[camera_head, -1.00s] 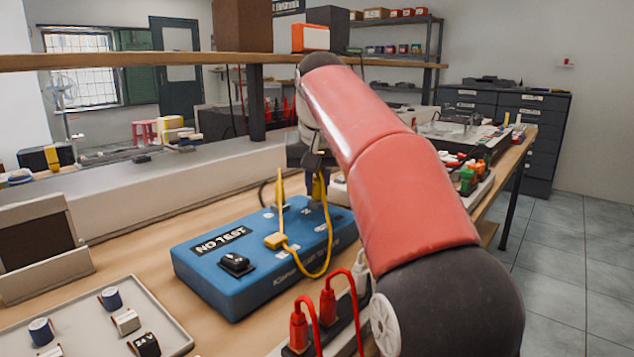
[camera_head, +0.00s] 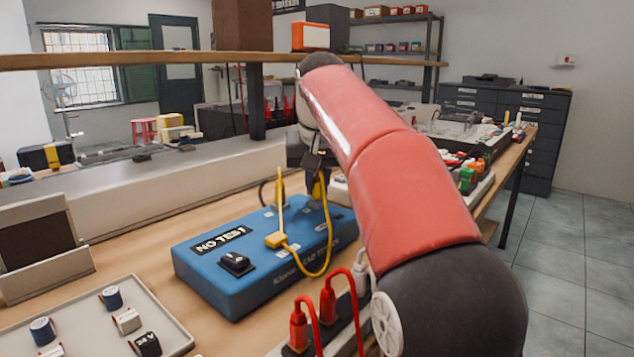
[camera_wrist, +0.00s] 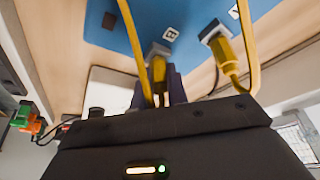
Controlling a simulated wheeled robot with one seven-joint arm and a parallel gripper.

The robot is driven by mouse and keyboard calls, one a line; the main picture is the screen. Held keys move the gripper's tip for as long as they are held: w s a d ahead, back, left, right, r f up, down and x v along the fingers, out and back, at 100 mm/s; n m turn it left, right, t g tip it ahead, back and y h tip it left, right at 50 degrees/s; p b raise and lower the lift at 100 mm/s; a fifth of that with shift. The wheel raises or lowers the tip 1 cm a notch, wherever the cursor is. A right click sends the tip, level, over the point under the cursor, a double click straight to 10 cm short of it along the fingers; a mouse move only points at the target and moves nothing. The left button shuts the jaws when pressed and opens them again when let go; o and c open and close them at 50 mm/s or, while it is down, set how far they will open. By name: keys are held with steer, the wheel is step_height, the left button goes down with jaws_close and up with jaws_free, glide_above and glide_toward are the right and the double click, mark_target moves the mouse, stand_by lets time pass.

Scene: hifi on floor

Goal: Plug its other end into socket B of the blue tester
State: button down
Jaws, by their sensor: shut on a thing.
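The blue tester (camera_head: 250,270) lies on the bench, marked "NO TEST". One yellow plug (camera_head: 276,240) of the yellow cable (camera_head: 322,262) sits at a socket on its top; it also shows in the wrist view (camera_wrist: 228,60). My gripper (camera_head: 318,188) is over the tester's far right part, shut on the other yellow plug (camera_wrist: 158,72). In the wrist view the held plug points at a grey socket (camera_wrist: 158,49) on the tester, near a small white label (camera_wrist: 172,33). I cannot tell whether its tip is inside.
A power strip with red plugs (camera_head: 327,303) stands in front of the tester. A tray (camera_head: 170,315) with small parts lies at the front left. A grey ledge (camera_head: 150,190) runs behind. Bare bench lies left of the tester.

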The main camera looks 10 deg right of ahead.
stand_by(0.8)
steer(key=c, duration=1.3)
jaws_free()
steer(key=w+p+v, duration=0.1)
steer(key=p+v, duration=0.1)
steer(key=v, duration=1)
steer(key=shift+w+r+p, duration=0.25)
steer(key=shift+r+p, duration=0.05)
steer(key=shift+r, duration=0.2)
steer(key=shift+d, duration=0.1)
